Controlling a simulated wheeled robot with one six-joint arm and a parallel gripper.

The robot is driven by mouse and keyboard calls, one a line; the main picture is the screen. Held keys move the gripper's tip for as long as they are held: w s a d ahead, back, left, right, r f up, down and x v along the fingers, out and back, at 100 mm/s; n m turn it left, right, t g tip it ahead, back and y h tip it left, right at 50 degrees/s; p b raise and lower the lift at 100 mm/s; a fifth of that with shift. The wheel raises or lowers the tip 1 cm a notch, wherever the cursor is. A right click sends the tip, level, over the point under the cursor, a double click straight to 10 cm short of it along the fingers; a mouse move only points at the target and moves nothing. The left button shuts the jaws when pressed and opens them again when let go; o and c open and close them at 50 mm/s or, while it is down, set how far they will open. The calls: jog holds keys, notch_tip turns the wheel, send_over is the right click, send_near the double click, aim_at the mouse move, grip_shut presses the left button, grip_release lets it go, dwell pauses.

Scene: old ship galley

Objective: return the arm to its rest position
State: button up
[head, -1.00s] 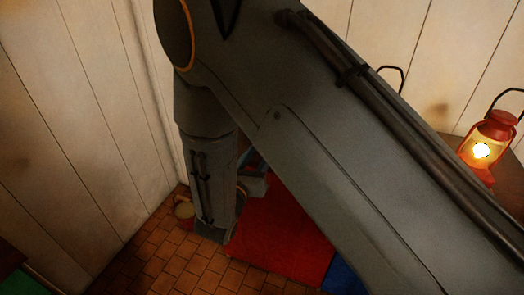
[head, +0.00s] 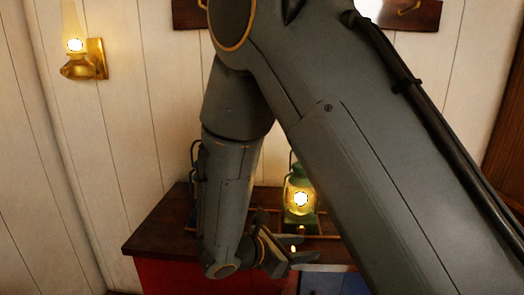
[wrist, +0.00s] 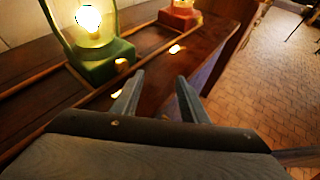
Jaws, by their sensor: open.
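My arm crosses the head view from the lower right to the upper middle, then bends down at the elbow. My gripper (head: 292,262) is at the lower middle, by the front edge of the dark wooden counter (head: 160,230). In the wrist view my gripper (wrist: 158,88) shows two separated fingers with nothing between them. A lit green lantern (head: 300,205) stands on the counter beyond the gripper. It also shows at the upper left of the wrist view (wrist: 100,58).
A red lantern (wrist: 180,15) stands farther along the counter, behind a low wooden rail. A brass lamp (head: 82,66) is on the wall at left. The counter front has red (head: 172,276) and blue (head: 325,284) panels. Open tiled floor (wrist: 262,100) lies at right in the wrist view.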

jog(key=s+d+r+m+g+y, duration=0.1)
jog(key=s+d+m+g+y, duration=0.2)
jog(key=s+m, duration=0.4)
jog(key=s+d+r+m+g+y, duration=0.1)
jog(key=s+d+m+g+y, duration=0.3)
jog(key=m, duration=1.2)
jog(key=s+d+y, duration=0.2)
jog(key=s+y, duration=0.1)
jog(key=s, duration=0.1)
jog(key=shift+s+r+m+y, duration=0.15)
jog(key=shift+m+y, duration=0.25)
jog(key=shift+d, duration=0.1)
